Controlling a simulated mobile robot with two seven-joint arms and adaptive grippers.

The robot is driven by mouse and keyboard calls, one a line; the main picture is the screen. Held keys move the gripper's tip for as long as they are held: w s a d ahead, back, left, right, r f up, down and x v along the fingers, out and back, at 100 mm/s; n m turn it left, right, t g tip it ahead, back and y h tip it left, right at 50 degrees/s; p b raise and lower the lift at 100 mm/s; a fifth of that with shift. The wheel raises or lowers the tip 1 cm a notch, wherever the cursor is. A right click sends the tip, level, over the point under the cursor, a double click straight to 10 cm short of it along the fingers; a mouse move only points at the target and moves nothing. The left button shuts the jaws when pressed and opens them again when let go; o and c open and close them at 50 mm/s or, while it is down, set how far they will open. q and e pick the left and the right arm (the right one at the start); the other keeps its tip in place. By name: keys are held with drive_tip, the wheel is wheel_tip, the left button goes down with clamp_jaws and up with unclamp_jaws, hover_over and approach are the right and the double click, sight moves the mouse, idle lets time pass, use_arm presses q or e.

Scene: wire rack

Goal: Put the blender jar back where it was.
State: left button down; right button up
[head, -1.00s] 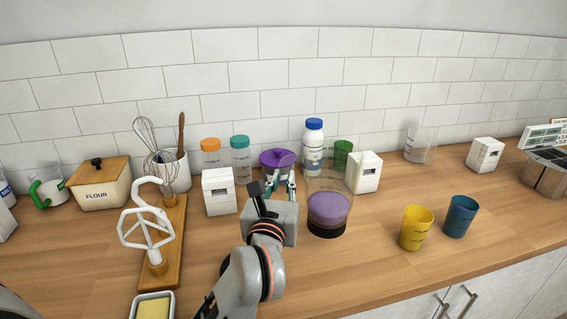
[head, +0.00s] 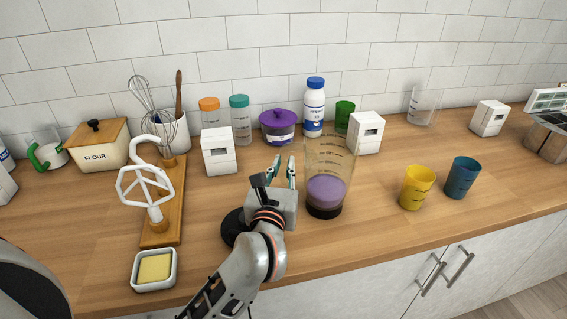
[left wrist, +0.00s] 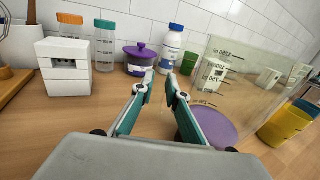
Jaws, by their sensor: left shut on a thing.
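The blender jar (head: 327,165) is clear with printed marks, purple contents and a dark bottom. It is roughly upright over the middle of the counter; I cannot tell if its bottom touches the wood. My left gripper (head: 283,172) is at its left side, shut on the jar; the part held is hard to see. In the left wrist view the fingers (left wrist: 163,85) are close together, with the jar (left wrist: 240,75) on their right. A black round thing (head: 233,228), perhaps the blender's base, is partly hidden behind my left gripper and arm. My right gripper is not in view.
A yellow cup (head: 416,188) and a blue cup (head: 461,178) stand right of the jar. Behind are a white box (head: 367,133), a white bottle (head: 314,108) and a purple pot (head: 279,128). A whisk stand (head: 165,205) and a butter dish (head: 154,270) are left.

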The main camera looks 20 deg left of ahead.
use_arm(q)
drive_tip(key=shift+r, duration=0.1)
drive_tip(key=c, duration=2)
unclamp_jaws()
drive_tip(key=shift+f, duration=0.2)
drive_tip(key=shift+s+d+r, duration=0.1)
drive_tip(key=shift+s, duration=0.1)
drive_tip(key=shift+b+v, duration=0.65)
drive_tip(key=shift+v, duration=5.15)
